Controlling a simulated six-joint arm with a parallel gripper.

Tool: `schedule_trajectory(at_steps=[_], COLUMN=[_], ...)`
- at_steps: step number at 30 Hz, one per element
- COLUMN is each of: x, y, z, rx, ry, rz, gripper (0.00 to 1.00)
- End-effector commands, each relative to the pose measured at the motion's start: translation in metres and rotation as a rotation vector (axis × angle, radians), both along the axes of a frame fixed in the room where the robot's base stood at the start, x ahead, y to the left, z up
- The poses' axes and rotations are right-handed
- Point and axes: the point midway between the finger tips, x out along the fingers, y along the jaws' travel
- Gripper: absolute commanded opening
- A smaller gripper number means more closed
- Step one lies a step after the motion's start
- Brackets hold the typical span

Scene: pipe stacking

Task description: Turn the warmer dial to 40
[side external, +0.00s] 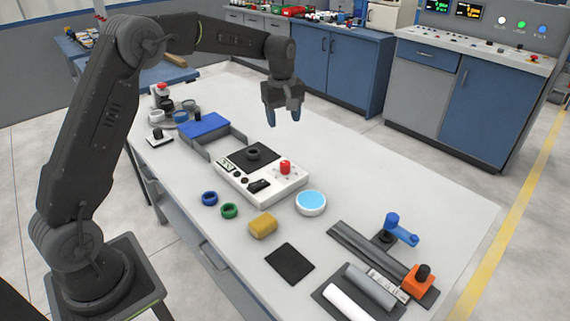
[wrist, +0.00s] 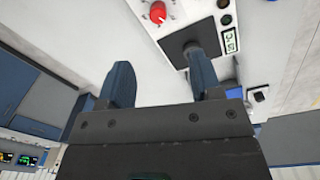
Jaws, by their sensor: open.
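A white control box (side external: 262,178) sits mid-table with a black square plate (side external: 265,150), a red knob (side external: 285,167), a black rocker-like part (side external: 259,186) and small round dark buttons. The red knob (wrist: 157,13) also shows in the wrist view. A separate small white plate with a black knob (side external: 158,134) lies at the table's left edge. I cannot tell which of these is the warmer dial; no 40 mark is legible. My gripper (side external: 284,119) hangs above and beyond the box, with its blue fingers (wrist: 163,82) apart and nothing between them.
A blue-lidded box (side external: 204,125) stands left of the control box. Blue (side external: 209,198) and green (side external: 229,210) rings, a yellow block (side external: 263,225) and a round light-blue-topped dish (side external: 311,202) lie in front. A blue valve-like part (side external: 401,230) and an orange clamp (side external: 418,281) stand at right.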

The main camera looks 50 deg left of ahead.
Motion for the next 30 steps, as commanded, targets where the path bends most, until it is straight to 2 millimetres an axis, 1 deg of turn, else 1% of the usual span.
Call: schedule_trajectory(at_steps=[1, 3, 7, 11, 14, 24, 30], x=[0.008, 0.015, 0.021, 0.022, 0.022, 0.021, 0.021], y=[0.007, 0.013, 0.018, 0.019, 0.018, 0.018, 0.018], z=[-0.014, -0.026, -0.038, -0.047, -0.061, -0.13, -0.161], rx=[-0.006, -0.01, -0.013, -0.014, -0.014, -0.014, -0.014], ry=[0.017, 0.032, 0.046, 0.049, 0.05, 0.05, 0.048], rz=[0.041, 0.087, 0.131, 0.139, 0.138, 0.136, 0.135], gripper=[0.59, 0.59, 0.59, 0.59, 0.59, 0.59, 0.59])
